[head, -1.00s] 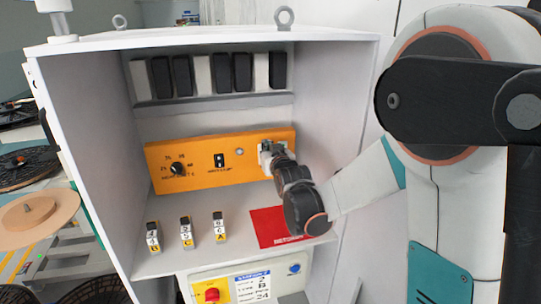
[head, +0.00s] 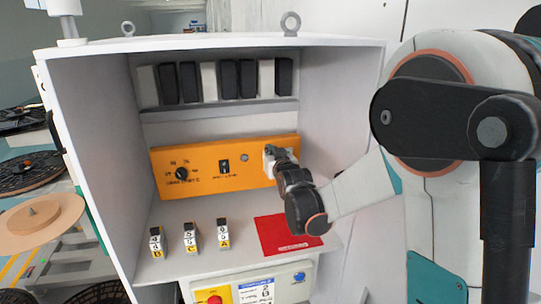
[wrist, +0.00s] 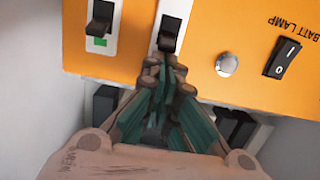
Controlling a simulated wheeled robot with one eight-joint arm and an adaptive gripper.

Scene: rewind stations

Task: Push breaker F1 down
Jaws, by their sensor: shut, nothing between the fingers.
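The orange panel (head: 205,182) is inside the open white cabinet. My gripper (head: 272,155) is at its right end and hides the breakers there in the head view. The wrist view, turned over relative to the head view, shows two white breakers with black levers. One breaker (wrist: 101,24) has a green mark beside its lever. My gripper (wrist: 165,65) is shut and empty, its fingertips right at the end of the other breaker's lever (wrist: 169,32); whether they touch cannot be told. No F1 label is readable.
Near the breakers are a round silver lamp or button (wrist: 227,65) and a BATT LAMP rocker switch (wrist: 284,57). A knob (head: 181,174) is farther left. Black and white modules (head: 208,82) line the top.

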